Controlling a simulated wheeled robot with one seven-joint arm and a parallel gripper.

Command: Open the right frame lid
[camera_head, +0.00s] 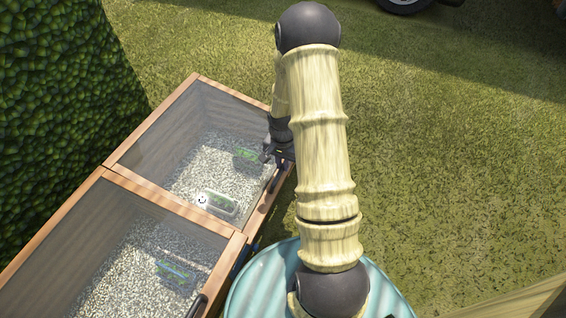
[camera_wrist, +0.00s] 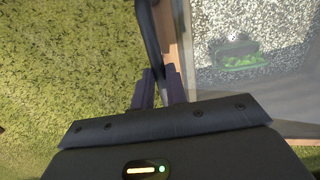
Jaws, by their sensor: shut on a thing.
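The two wooden frames stand end to end with see-through lids. The lid (camera_head: 150,150) of the farther frame lies flat or nearly so; I cannot tell whether it is slightly raised. A dark bar handle (camera_wrist: 150,45) runs along that lid's outer edge in the wrist view. My gripper (camera_head: 278,160) is at this edge, and its fingers (camera_wrist: 160,88) are shut on the handle. My arm hides part of the edge in the head view. The nearer frame's lid (camera_head: 80,240) looks shut, with its own dark handle (camera_head: 197,306) at the bottom.
Pale gravel with green plant trays (camera_head: 247,153) shows under the glass, along with a white smiley-faced item (camera_head: 202,199). A leafy hedge (camera_head: 60,100) stands left of the frames. Open grass (camera_head: 450,150) lies to the right. A dark wheel (camera_head: 405,3) shows at the top.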

